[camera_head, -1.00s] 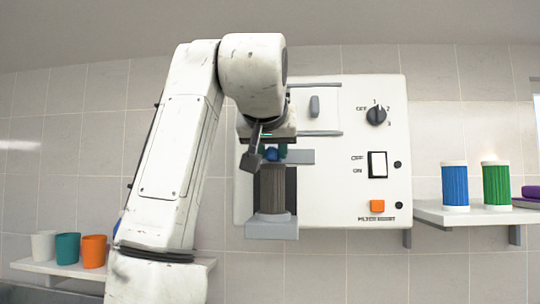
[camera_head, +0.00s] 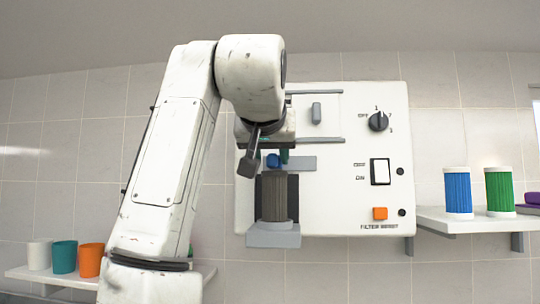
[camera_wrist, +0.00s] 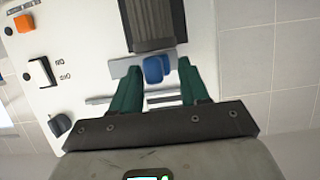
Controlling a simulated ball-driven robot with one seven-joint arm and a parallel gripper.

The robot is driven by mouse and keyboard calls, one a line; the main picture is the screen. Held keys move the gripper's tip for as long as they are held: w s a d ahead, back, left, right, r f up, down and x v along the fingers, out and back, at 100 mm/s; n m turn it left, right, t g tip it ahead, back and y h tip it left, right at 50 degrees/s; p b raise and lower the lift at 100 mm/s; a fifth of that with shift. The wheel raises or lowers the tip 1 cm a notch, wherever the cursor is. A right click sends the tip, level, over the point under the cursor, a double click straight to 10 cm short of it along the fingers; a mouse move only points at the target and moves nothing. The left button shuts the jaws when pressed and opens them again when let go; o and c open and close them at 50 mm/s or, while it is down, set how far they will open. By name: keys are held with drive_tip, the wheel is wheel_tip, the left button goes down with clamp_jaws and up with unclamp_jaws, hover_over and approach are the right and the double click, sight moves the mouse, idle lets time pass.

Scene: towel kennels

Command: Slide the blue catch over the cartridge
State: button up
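The blue catch (camera_head: 273,160) sits on a grey strip on the white panel, just above the cartridge. In the wrist view the catch (camera_wrist: 156,69) lies between my two green fingers, with a gap visible on each side. The dark, ribbed cartridge (camera_head: 273,197) stands upright in its grey holder (camera_head: 274,236). The cartridge also shows in the wrist view (camera_wrist: 152,22), beyond the catch. My gripper (camera_wrist: 159,68) is open around the catch. In the head view my gripper (camera_head: 281,152) is partly hidden by my arm.
The white panel (camera_head: 340,185) carries a dial (camera_head: 378,121), a rocker switch (camera_head: 380,171) and an orange button (camera_head: 380,213). A right shelf (camera_head: 470,222) holds blue and green cartridges. A left shelf (camera_head: 30,274) holds several cups.

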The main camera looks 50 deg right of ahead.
drive_tip(key=b+v, duration=0.2)
drive_tip(key=v, duration=0.8)
drive_tip(key=shift+a+b, duration=0.15)
drive_tip(key=shift+b, duration=0.15)
